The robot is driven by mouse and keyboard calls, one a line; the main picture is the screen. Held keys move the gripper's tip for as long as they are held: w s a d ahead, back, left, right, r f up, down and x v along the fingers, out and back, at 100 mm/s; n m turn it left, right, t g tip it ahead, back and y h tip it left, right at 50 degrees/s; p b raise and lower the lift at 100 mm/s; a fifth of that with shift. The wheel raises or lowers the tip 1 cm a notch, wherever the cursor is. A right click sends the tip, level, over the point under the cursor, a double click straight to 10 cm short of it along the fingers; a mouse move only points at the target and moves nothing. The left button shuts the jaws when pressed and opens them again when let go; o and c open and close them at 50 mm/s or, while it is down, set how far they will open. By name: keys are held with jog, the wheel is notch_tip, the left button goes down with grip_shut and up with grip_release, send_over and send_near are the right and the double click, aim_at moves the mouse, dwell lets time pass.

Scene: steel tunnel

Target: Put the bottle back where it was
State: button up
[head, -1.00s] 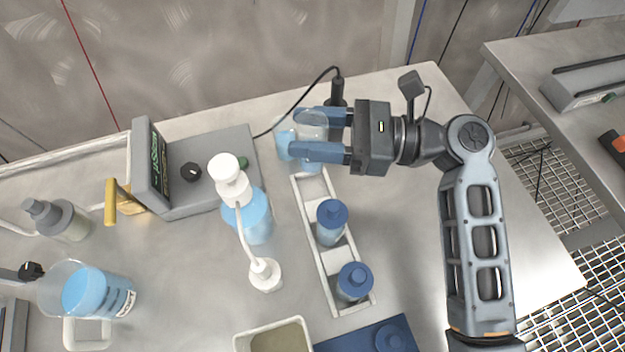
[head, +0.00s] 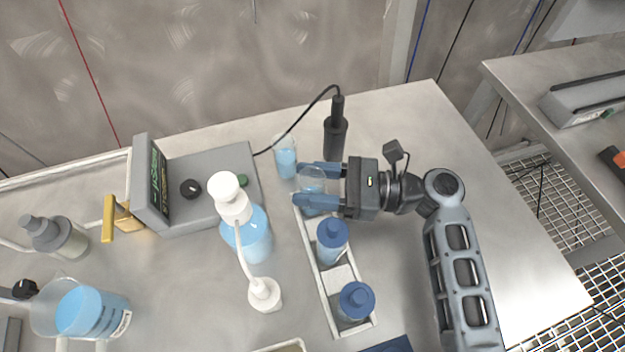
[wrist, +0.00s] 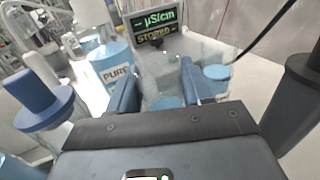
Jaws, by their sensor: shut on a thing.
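My gripper (head: 318,184) is shut on a clear, open-topped bottle (head: 312,180) with blue liquid low inside. In the wrist view the bottle (wrist: 163,101) shows between the two blue fingers. The bottle is upright at the far end of the narrow white rack (head: 326,297). The fingers partly hide its lower part, and I cannot tell whether it rests in the slot. Two blue-capped bottles stand in the rack, one in the middle (head: 332,241) and one at the near end (head: 355,302).
A clear beaker of blue liquid (head: 286,160) stands just behind the rack. A black probe (head: 335,135) stands behind my gripper. The meter (head: 205,190) and a wash bottle (head: 252,237) are on the left.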

jog(key=shift+f, duration=0.15)
jog(key=o, duration=1.2)
jog(key=shift+c, duration=0.2)
jog(key=shift+r, duration=0.2)
jog(key=d, duration=0.4)
jog(key=s+d, duration=0.1)
jog(key=d, duration=0.3)
jog(key=d+b, duration=0.1)
jog(key=d, duration=0.3)
jog(key=shift+s, duration=0.2)
